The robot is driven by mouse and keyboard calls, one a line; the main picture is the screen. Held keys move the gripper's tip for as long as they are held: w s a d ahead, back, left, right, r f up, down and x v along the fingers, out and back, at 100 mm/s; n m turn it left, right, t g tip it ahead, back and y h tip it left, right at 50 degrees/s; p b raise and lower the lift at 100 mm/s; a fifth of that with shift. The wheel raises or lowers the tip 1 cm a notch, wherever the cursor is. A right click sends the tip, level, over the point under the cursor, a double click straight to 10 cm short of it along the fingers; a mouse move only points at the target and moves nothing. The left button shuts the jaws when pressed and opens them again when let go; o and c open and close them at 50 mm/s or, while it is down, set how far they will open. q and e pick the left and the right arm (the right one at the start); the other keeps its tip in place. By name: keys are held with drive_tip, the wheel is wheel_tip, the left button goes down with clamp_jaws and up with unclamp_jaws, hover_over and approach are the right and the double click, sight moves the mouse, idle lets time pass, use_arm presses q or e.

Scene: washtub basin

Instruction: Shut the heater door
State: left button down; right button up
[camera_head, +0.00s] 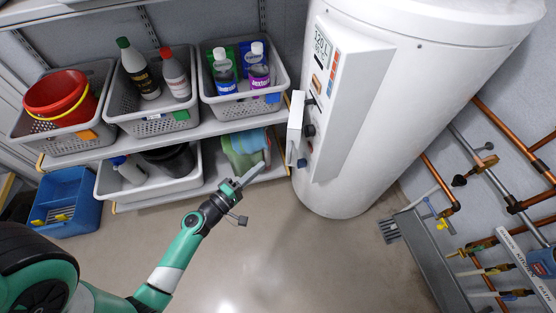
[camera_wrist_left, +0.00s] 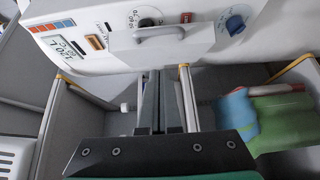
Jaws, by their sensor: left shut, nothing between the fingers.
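The water heater (camera_head: 350,110) is a tall white cylinder with a control panel (camera_head: 335,95). Its door (camera_head: 295,125) is a small white flap that stands out from the panel toward the left, so it is open. In the left wrist view the door (camera_wrist_left: 190,44) shows at the top with a grey handle (camera_wrist_left: 158,32), and the dials show behind and beside it. My left gripper (camera_head: 260,168) is shut and empty, below and left of the door and apart from it. It also shows in the left wrist view (camera_wrist_left: 161,78). My right gripper is in neither view.
A shelf (camera_head: 205,128) with grey baskets of bottles and a red bucket (camera_head: 56,92) stands left of the heater. A blue crate (camera_head: 68,205) is on the floor at left. Copper pipes (camera_head: 490,115) run along the right wall. The floor in front is clear.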

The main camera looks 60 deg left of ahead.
use_arm(q)
drive_tip(key=w, duration=0.6)
drive_tip(key=shift+w+d, duration=0.4)
drive_tip(key=shift+d, duration=0.05)
